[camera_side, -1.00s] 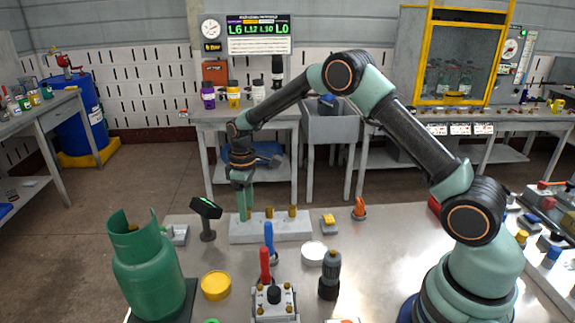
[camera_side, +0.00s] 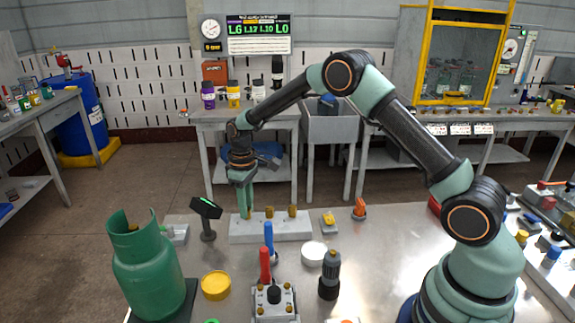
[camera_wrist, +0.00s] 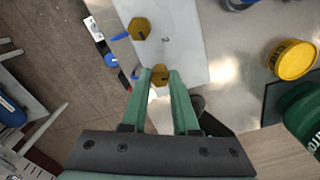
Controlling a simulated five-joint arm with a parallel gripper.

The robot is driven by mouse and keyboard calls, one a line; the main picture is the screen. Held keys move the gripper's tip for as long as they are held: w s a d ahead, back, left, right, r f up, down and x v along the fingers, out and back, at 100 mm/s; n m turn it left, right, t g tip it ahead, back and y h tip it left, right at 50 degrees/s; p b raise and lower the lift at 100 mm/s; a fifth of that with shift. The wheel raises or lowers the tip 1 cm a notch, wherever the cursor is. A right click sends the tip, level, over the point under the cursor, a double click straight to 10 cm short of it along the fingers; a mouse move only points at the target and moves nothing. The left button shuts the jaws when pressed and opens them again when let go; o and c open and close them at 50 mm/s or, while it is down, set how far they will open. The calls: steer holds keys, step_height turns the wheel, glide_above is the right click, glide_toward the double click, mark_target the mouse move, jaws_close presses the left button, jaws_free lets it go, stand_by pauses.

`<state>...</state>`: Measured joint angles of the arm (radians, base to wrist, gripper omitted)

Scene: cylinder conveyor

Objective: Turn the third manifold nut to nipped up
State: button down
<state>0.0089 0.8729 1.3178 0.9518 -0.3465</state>
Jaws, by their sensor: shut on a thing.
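The manifold (camera_side: 262,230) is a pale block on the bench with brass hex nuts in a row. The middle nut (camera_side: 269,212) and right nut (camera_side: 292,211) stand clear in the side view. My gripper (camera_side: 246,213) points down at the left end, shut on the end nut, which its fingers hide there. In the wrist view this end nut (camera_wrist: 160,76) sits between my fingertips (camera_wrist: 159,74), with a small dark mark on top. The neighbouring nut (camera_wrist: 140,28) also has a dark mark, and a "2" is printed on the block nearby.
A black stand (camera_side: 207,217) with a tilted display is just left of the manifold. A green gas cylinder (camera_side: 150,265) stands front left. Red and blue levers (camera_side: 268,238), a white disc (camera_side: 313,252) and a yellow lid (camera_side: 215,285) are in front.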

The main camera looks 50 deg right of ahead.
steer(key=m, duration=1.1)
steer(key=shift+w+r+m, duration=0.1)
steer(key=shift+m, duration=2.1)
steer(key=c, duration=0.7)
jaws_free()
